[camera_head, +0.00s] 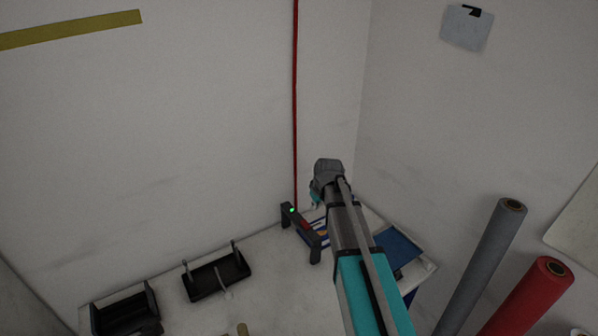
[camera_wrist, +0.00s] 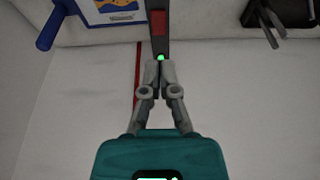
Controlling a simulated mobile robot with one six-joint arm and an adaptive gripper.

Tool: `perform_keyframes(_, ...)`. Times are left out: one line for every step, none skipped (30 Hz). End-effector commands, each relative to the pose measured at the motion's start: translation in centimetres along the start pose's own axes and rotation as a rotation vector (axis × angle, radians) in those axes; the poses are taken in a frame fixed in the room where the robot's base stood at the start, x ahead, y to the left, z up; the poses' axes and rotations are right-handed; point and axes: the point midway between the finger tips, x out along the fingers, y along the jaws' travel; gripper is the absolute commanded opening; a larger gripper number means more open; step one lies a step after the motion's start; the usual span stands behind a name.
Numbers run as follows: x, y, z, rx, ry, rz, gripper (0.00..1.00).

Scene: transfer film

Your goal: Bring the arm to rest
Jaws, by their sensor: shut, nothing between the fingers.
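My arm (camera_head: 345,225) reaches up from the lower right in the head view, over the bench toward the corner. Its end hides most of my gripper there. In the wrist view my gripper (camera_wrist: 160,66) is shut, its two grey fingertips together and nothing between them. Beyond the tips is a dark grey frame (camera_wrist: 180,42) with a green light (camera_wrist: 160,57) and a red block. I cannot tell whether the tips touch it. The same frame (camera_head: 315,243) stands on the bench against the wall in the head view.
Two black holders (camera_head: 217,275) (camera_head: 126,314) sit on the bench (camera_head: 262,262) to the left. A blue sheet (camera_head: 398,248) lies right of my arm. Grey (camera_head: 482,262) and red (camera_head: 527,298) rolls stand at the right. A red line (camera_head: 295,100) runs up the wall; open air surrounds my arm above.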

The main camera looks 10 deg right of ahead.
Motion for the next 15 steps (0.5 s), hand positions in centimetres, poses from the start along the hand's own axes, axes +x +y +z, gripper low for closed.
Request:
perform_keyframes(0.0,0.0,0.0,0.000,0.000,0.000,0.00)
perform_keyframes(0.0,0.0,0.0,0.000,0.000,0.000,0.00)
perform_keyframes(0.1,0.0,0.1,0.000,0.000,0.000,0.00)
perform_keyframes(0.1,-0.1,0.2,0.002,-0.002,0.000,0.00)
perform_keyframes(0.2,-0.2,0.4,0.004,-0.003,0.000,0.00)
perform_keyframes(0.4,-0.3,0.7,0.008,-0.006,0.000,0.00)
perform_keyframes(0.6,-0.5,1.0,0.012,-0.010,-0.001,0.00)
perform_keyframes(0.8,-0.7,1.3,0.017,-0.014,-0.001,0.00)
perform_keyframes(1.1,-1.0,1.9,0.023,-0.020,-0.001,0.00)
perform_keyframes(1.3,-1.2,2.4,0.030,-0.026,-0.002,0.00)
perform_keyframes(1.6,-1.5,2.9,0.038,-0.031,-0.002,0.00)
perform_keyframes(2.0,-1.9,3.7,0.049,-0.040,-0.002,0.00)
perform_keyframes(2.4,-2.2,4.4,0.059,-0.047,-0.002,0.00)
perform_keyframes(2.7,-2.6,5.1,0.070,-0.056,-0.002,0.00)
perform_keyframes(3.2,-3.1,6.1,0.085,-0.068,-0.002,0.00)
